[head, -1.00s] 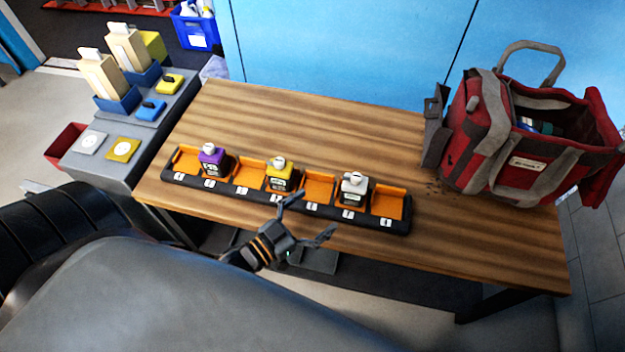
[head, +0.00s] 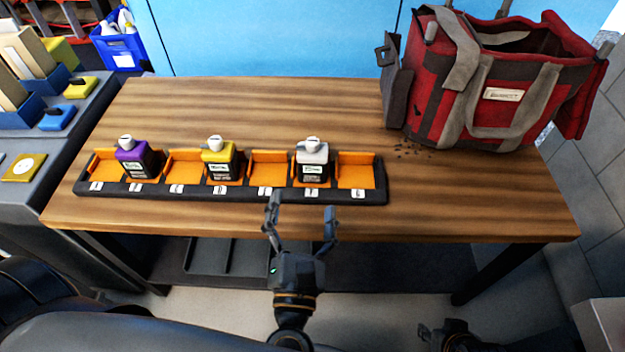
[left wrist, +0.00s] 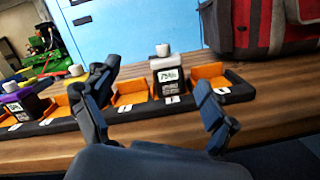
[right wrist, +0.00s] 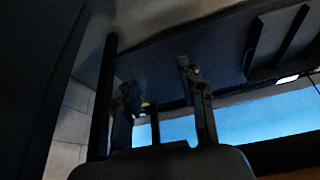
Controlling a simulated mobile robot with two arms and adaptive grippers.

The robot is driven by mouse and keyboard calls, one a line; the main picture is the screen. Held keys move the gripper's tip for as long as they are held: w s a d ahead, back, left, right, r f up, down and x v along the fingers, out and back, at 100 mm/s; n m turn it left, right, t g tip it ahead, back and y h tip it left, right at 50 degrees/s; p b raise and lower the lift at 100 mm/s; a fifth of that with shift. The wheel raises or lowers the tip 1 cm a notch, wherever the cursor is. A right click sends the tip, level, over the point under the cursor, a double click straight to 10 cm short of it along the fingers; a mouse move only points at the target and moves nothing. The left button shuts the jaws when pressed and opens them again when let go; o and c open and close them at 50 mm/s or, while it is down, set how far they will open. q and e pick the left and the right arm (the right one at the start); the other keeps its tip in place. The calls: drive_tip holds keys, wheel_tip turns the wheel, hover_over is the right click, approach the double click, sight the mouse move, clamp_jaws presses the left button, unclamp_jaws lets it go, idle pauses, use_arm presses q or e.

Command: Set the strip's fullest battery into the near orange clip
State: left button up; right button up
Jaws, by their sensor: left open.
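A black strip (head: 230,193) with a row of orange bays lies along the table's near edge. A purple-topped battery (head: 137,160), a yellow-topped one (head: 219,160) and a grey-topped one (head: 312,163) stand upright in separate bays. Their label marks are too small to compare. I cannot make out an orange clip apart from the bays. My left gripper (head: 301,208) is open and empty, just in front of the grey-topped battery, which shows between its fingers in the left wrist view (left wrist: 167,78). My right gripper (right wrist: 158,75) has its fingers apart with nothing between them, low beside the table.
A red and grey tool bag (head: 490,80) stands at the table's back right, with dark crumbs near it. A grey side bench (head: 60,150) with blue and yellow items is at the left. The wooden table (head: 250,105) is clear behind the strip.

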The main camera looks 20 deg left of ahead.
use_arm(q)
wheel_tip(320, 180, down, 2)
drive_tip(key=f+n+g+b, duration=0.1)
drive_tip(key=n+g+b, duration=0.1)
drive_tip(key=n, duration=0.4)
approach(312, 165)
drive_tip(key=shift+y, duration=0.3)
drive_tip(key=x, duration=0.4)
drive_tip(key=shift+w+r+p, duration=0.15)
drive_tip(key=shift+w+p, duration=0.1)
drive_tip(key=shift+p, duration=0.15)
drive_tip(key=shift+x, duration=0.95)
drive_tip(key=x, duration=0.4)
drive_tip(key=shift+w, duration=0.25)
use_arm(e)
drive_tip(key=s+v, duration=0.1)
drive_tip(key=v, duration=0.5)
drive_tip(key=shift+d+g, duration=0.3)
drive_tip(key=shift+d, duration=0.05)
drive_tip(key=shift+s, duration=0.15)
